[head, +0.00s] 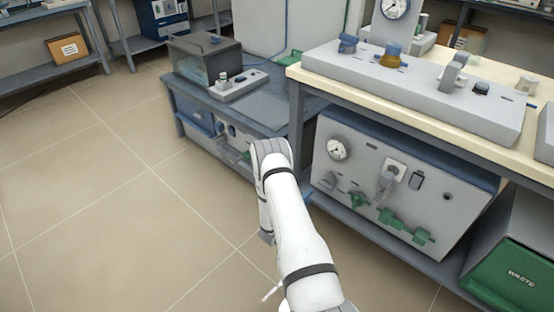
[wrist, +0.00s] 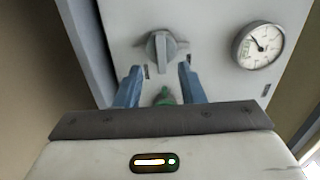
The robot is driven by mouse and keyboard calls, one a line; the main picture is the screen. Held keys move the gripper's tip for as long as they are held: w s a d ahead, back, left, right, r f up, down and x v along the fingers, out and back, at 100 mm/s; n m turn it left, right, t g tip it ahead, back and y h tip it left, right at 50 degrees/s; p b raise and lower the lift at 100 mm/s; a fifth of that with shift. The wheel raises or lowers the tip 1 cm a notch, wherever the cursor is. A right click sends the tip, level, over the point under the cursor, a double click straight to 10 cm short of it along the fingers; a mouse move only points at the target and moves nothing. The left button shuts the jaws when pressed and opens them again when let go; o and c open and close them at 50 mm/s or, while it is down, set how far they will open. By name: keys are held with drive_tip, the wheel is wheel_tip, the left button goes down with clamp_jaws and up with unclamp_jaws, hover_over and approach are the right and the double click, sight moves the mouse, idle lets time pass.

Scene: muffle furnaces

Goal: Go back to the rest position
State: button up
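In the wrist view my gripper (wrist: 160,76) shows two blue fingers spread apart, with nothing held between them. Beyond the fingertips is a pale panel with a grey knob (wrist: 160,48). A small green part (wrist: 164,97) shows low in the gap between the fingers. I cannot tell how far the fingertips are from the panel. In the head view my white arm (head: 300,240) reaches forward beside the grey cabinet (head: 440,190) under the bench. The gripper is mostly hidden by the arm there.
The cabinet front carries a round gauge (head: 337,149), knobs and green valves (head: 405,226). The cream bench top (head: 420,85) overhangs it. A lower blue-grey table (head: 270,112) stands behind the arm. Tiled floor (head: 100,190) is clear at left.

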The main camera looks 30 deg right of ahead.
drive_tip(key=s+a+r+m+g+y+p, duration=0.1)
drive_tip(key=s+r+m+g+p, duration=0.25)
drive_tip(key=r+m, duration=0.65)
drive_tip(key=s+a+r+m+g+y+p, duration=0.1)
drive_tip(key=s+r+m+g+p, duration=0.3)
drive_tip(key=r, duration=1.2)
drive_tip(key=s+a+r+m+g+y+p, duration=0.1)
drive_tip(key=a+r+m+g+p, duration=0.3)
drive_tip(key=r, duration=0.9)
drive_tip(key=s+a+r+m+t+y+p, duration=0.2)
drive_tip(key=s+a+r+m+y+p, duration=0.2)
drive_tip(key=r, duration=0.6)
drive_tip(key=s+a+r+m+t+y+p, duration=0.3)
drive_tip(key=s+a+r+m+y+p, duration=0.2)
drive_tip(key=a+r+m, duration=0.5)
drive_tip(key=s+a+r+m+t+y+p, duration=0.2)
drive_tip(key=s+a+r+m+y+p, duration=0.2)
drive_tip(key=s+a+r+m+p, duration=0.4)
wheel_tip(320, 180, up, 2)
drive_tip(key=shift+s+a+r+m+y+p, duration=0.1)
drive_tip(key=shift+s+a+m+y+p, duration=0.15)
drive_tip(key=shift+p, duration=0.35)
drive_tip(key=shift+w+d, duration=0.1)
